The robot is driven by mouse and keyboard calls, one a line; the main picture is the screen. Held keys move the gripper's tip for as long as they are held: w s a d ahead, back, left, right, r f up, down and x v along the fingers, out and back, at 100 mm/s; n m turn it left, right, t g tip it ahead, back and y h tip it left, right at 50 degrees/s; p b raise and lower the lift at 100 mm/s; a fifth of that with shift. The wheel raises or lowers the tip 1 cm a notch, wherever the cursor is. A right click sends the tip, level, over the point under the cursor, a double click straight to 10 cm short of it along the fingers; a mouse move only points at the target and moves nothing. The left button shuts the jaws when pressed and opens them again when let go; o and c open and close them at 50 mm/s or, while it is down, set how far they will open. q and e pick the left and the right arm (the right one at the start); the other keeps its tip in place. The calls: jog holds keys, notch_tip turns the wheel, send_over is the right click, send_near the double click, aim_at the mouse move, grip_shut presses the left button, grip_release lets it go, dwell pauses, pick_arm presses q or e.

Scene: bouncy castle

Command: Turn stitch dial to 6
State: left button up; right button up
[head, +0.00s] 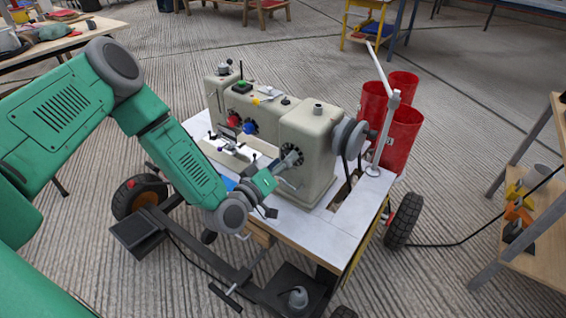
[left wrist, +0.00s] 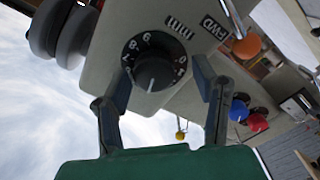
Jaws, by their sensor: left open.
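The stitch dial (left wrist: 152,62) is a dark round knob with white numbers on the pale sewing machine (head: 311,140). In the head view the dial (head: 291,159) faces my left gripper (head: 283,176). My left gripper is open, its two fingers on either side of the dial in the left wrist view (left wrist: 157,85). I cannot tell whether they touch it. My right gripper is not in view.
The machine stands on a white-topped wheeled cart (head: 345,225). Blue and red knobs (head: 249,127) sit further left on the machine. Red cylinders (head: 401,135) and a pale lever post (head: 387,130) stand behind it. A wooden bench (head: 540,225) is at the right.

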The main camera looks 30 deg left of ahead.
pick_arm(q)
jog(key=shift+d+r, duration=0.1)
jog(key=shift+d, duration=0.25)
jog(key=c, duration=1.1)
jog(key=shift+c, duration=0.2)
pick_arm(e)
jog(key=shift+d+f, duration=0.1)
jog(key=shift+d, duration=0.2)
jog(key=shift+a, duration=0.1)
pick_arm(q)
jog(key=shift+m+p, duration=3.7)
jog(key=shift+m, duration=2.1)
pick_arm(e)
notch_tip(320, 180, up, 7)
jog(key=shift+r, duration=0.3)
